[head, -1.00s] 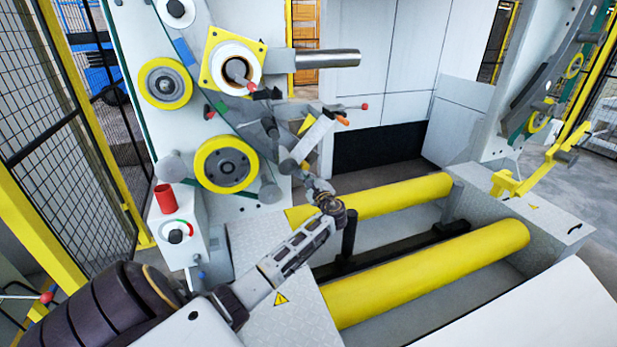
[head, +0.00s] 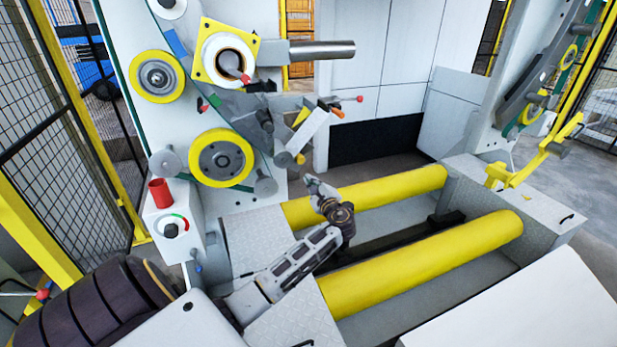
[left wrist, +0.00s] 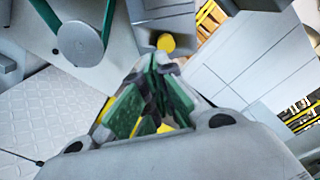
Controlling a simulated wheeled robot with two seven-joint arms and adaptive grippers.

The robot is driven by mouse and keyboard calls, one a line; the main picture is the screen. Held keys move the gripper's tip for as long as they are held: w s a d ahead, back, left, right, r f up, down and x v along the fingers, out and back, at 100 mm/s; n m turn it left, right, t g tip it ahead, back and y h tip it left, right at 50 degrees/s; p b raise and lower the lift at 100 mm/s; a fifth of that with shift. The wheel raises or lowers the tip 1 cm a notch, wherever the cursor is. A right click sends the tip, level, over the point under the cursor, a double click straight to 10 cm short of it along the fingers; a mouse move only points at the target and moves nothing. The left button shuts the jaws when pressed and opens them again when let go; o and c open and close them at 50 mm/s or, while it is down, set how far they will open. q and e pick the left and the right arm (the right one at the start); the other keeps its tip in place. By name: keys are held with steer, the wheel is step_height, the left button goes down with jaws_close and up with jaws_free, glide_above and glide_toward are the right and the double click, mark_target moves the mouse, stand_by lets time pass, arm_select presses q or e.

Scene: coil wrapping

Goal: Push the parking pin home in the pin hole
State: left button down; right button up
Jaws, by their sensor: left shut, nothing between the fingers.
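I cannot tell for sure which part is the parking pin. A red-tipped rod (head: 244,78) pokes out of the hub in the yellow square flange (head: 207,72). Another red-tipped rod (head: 359,99) points right from the arm cluster, above an orange-tipped lever (head: 337,113). The pin hole cannot be made out. My left gripper (head: 312,181) is shut and empty, below the cluster and apart from it, in front of the far yellow roller. In the left wrist view its green-padded fingers (left wrist: 157,66) meet at the tips with nothing between them. My right gripper is not in view.
Two yellow rollers (head: 420,262) lie across the base, my forearm reaching over its tread plate. A white control box (head: 172,220) with a red cup (head: 161,192) stands at the left. A steel shaft (head: 322,49) juts right from the machine. Open space lies right of the cluster.

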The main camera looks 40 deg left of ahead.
arm_select(q)
steer(key=shift+v, duration=2.15)
